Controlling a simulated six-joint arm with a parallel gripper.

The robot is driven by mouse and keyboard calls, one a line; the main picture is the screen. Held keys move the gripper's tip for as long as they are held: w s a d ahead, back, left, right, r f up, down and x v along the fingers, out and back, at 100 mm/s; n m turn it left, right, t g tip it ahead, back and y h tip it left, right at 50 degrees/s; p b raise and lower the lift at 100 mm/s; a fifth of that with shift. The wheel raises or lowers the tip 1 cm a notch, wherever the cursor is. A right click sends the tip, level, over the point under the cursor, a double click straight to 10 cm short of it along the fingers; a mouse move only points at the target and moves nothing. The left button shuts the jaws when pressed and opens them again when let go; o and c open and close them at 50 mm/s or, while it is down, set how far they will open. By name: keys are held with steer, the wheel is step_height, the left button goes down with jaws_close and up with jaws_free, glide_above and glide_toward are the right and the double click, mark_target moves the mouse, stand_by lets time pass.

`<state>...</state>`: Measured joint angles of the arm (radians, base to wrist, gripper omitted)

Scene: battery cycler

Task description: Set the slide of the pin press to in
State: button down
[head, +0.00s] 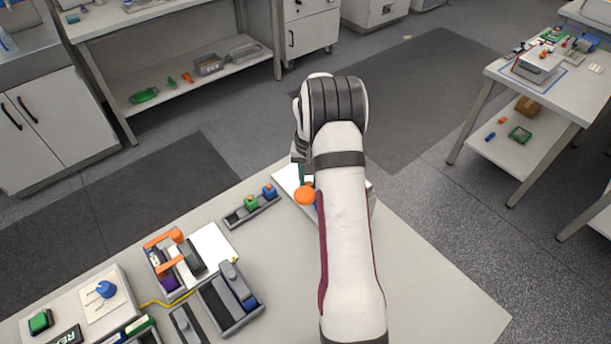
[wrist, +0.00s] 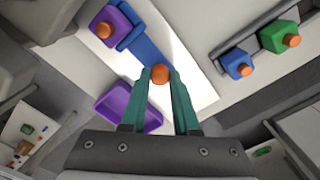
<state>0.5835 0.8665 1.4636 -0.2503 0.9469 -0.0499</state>
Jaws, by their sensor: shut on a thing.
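The pin press appears to be the device under my gripper, on a white base plate (wrist: 176,35) with a blue bar (wrist: 143,47) and a purple block (wrist: 124,20) at one end in the wrist view. An orange ball knob (wrist: 160,74) sits at the other end of the bar. My gripper (wrist: 161,84) has its teal fingers shut on this knob. In the head view the knob (head: 305,195) shows below my gripper (head: 302,178), and my arm hides most of the press. A purple open tray (wrist: 119,103) lies beside the fingers.
A grey rack (head: 236,219) with a green block (head: 252,202) and a blue block (head: 269,190), both orange-topped, stands left of the press. Farther left are an orange-handled device (head: 165,239) and a grey slotted fixture (head: 229,296). The table right of my arm is clear.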

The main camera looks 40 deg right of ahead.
steer(key=shift+s, duration=0.75)
steer(key=c, duration=0.7)
jaws_free()
steer(key=shift+o, duration=0.2)
step_height(320, 180, up, 16)
steer(key=shift+f, duration=0.1)
